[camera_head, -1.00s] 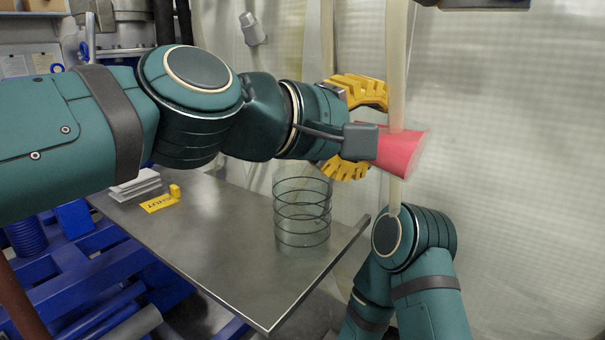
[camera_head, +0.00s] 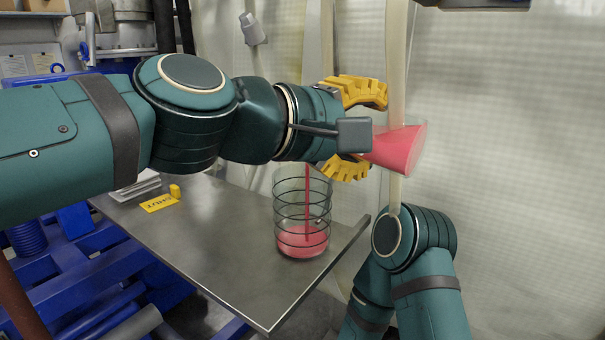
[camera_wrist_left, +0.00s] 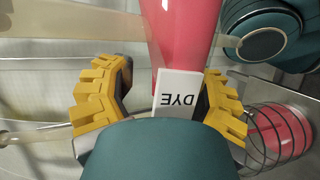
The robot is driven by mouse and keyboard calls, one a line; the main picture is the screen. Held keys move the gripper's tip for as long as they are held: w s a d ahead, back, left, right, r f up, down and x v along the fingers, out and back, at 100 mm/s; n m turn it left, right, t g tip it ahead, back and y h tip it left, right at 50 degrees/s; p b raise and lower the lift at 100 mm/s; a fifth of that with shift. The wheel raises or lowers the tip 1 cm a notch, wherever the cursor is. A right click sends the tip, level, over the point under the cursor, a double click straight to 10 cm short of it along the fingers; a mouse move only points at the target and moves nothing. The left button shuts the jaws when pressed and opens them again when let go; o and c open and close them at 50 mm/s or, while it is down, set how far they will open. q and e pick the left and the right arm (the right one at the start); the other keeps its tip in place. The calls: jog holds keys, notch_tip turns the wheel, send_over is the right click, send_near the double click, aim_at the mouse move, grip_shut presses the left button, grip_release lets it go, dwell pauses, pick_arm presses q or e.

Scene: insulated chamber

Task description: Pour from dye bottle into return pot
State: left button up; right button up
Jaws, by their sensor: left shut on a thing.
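The dye bottle (camera_head: 398,149) is a clear flask of pink liquid, tipped over on its side high above the table. My left gripper (camera_head: 362,128), with yellow fingers, is shut on it; in the left wrist view the fingers sit either side of its white DYE label (camera_wrist_left: 177,93). A thin pink stream falls from behind the gripper into the return pot (camera_head: 302,205). The pot is a clear upright cylinder with dark rings, holding a layer of pink liquid at its bottom. The bottle's mouth is hidden by my left gripper. My right gripper is out of view.
The pot stands near the right end of the metal table (camera_head: 220,250). A yellow tag (camera_head: 160,203) and grey stacked plates (camera_head: 137,186) lie at its far left. A pale vertical strap (camera_head: 397,70) hangs by the bottle. My right arm's elbow is right of the table.

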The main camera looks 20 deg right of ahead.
pick_arm(q)
jog(key=shift+f+n+h, duration=0.15)
jog(key=shift+n+h, duration=0.15)
jog(key=shift+n, duration=0.2)
dwell(1.1)
jog(key=shift+f+n, duration=0.3)
jog(key=shift+f, duration=0.3)
dwell(0.7)
jog(key=shift+r, duration=0.6)
jog(key=shift+s+r+m+y, duration=0.1)
jog(key=shift+r+m+y, duration=0.3)
jog(key=shift+m, duration=0.6)
jog(key=shift+d+f, duration=0.1)
jog(key=shift+f, duration=0.2)
jog(key=shift+s+m, duration=0.1)
jog(key=shift+m, duration=0.2)
